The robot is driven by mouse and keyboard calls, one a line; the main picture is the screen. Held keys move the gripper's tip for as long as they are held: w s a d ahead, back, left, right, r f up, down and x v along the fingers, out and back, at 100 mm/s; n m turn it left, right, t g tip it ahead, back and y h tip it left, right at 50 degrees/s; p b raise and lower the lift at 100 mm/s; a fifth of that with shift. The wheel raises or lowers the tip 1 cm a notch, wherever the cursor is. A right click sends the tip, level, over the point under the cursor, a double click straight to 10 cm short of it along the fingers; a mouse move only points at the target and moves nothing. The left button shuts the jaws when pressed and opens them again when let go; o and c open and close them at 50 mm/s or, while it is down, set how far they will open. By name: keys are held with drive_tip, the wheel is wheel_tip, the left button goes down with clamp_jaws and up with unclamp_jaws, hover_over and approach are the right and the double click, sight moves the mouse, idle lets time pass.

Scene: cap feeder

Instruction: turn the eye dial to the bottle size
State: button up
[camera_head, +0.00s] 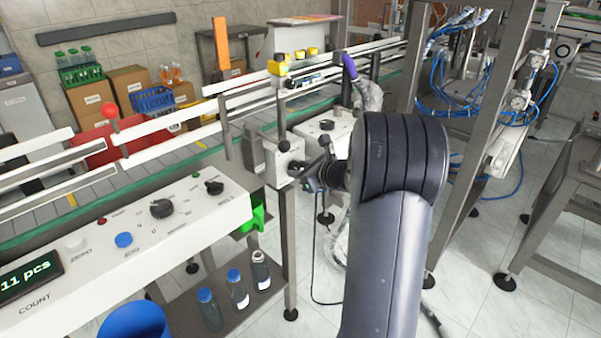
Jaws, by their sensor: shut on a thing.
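My gripper (306,178), dark and partly hidden behind my own arm, is at the right side of a small white box (280,163) beside the conveyor. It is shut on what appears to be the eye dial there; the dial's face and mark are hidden. Three bottles stand on the low shelf: one with a blue cap (210,312), another blue-capped one (238,290), and one with a grey top (260,272).
A white control panel (200,222) with knobs, a blue button and a count display (28,277) fills the left front. The conveyor's white rails (170,120) run behind the box. A metal frame post (485,130) with blue hoses stands right of my arm.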

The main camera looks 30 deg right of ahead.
drive_tip(key=n+h+b, duration=0.1)
drive_tip(key=n+b, duration=0.1)
drive_tip(key=b, duration=0.4)
drive_tip(key=n+t+h+b, duration=0.1)
drive_tip(key=n+b, duration=0.1)
drive_tip(key=b, duration=0.5)
drive_tip(key=n+t+h+b, duration=0.1)
drive_tip(key=n+b, duration=0.1)
drive_tip(key=b, duration=0.5)
drive_tip(key=shift+a+f+n, duration=0.2)
drive_tip(key=shift+f+n, duration=0.1)
drive_tip(key=shift+f, duration=0.05)
drive_tip(key=shift+r+t+h+b, duration=0.2)
drive_tip(key=shift+t+h+b, duration=0.1)
drive_tip(key=shift+b, duration=0.35)
drive_tip(key=o, duration=1)
drive_tip(key=shift+s, duration=0.15)
drive_tip(key=s, duration=0.3)
drive_tip(key=s+r+p, duration=0.1)
drive_tip(key=s, duration=0.3)
drive_tip(key=s+r, duration=0.1)
drive_tip(key=s, duration=0.2)
drive_tip(key=shift+s, duration=0.25)
